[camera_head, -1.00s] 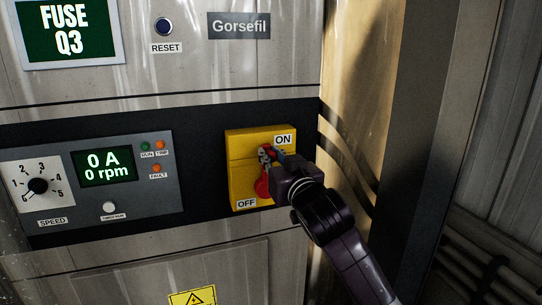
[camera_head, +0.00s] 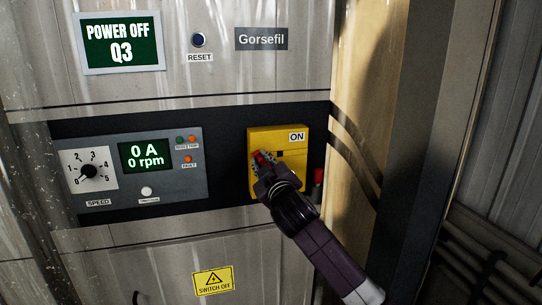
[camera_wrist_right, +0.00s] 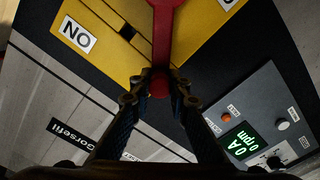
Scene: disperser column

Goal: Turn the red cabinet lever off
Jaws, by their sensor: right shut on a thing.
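The red lever (camera_head: 259,156) sits on the yellow switch box (camera_head: 280,139) on the cabinet front. In the head view most of it is hidden behind my right gripper (camera_head: 266,166). The box's ON label shows at its upper right; the OFF label is hidden. In the right wrist view the red lever (camera_wrist_right: 163,35) runs down from the top edge. My right gripper (camera_wrist_right: 160,78) is shut on its rounded end, a finger on each side. The display (camera_head: 121,42) reads "POWER OFF Q3". My left gripper is in neither view.
A grey control panel (camera_head: 134,192) with a speed dial (camera_head: 89,171) is left of the box. A blue reset button (camera_head: 198,40) is above. A yellow sign (camera_head: 213,281) is below. A small red part (camera_head: 318,177) shows just right of the box.

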